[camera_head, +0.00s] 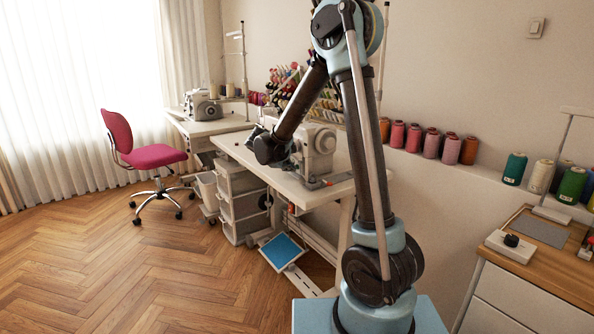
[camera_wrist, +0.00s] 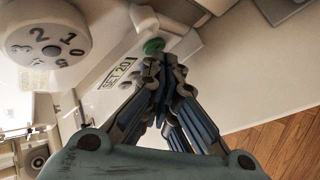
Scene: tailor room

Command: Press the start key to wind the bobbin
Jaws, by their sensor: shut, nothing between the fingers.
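In the wrist view a round green key (camera_wrist: 153,46) sits on the white sewing machine, beside a small display (camera_wrist: 118,74) reading "SET 20". I take the green key for the start key. My gripper (camera_wrist: 160,66) is shut and empty, its fingertips right at the lower edge of the green key. I cannot tell whether they touch it. A numbered white dial (camera_wrist: 47,36) is at the upper left. In the head view the sewing machine (camera_head: 320,143) stands on its table, with my arm in front of part of it. The bobbin is not identifiable.
The sewing table (camera_head: 300,195) has a drawer unit (camera_head: 243,205) below it. A pink chair (camera_head: 155,155) and a second machine (camera_head: 200,105) stand at the back left. Thread spools (camera_head: 432,143) line the wall ledge. A wooden-topped cabinet (camera_head: 545,270) is at right. The left floor is clear.

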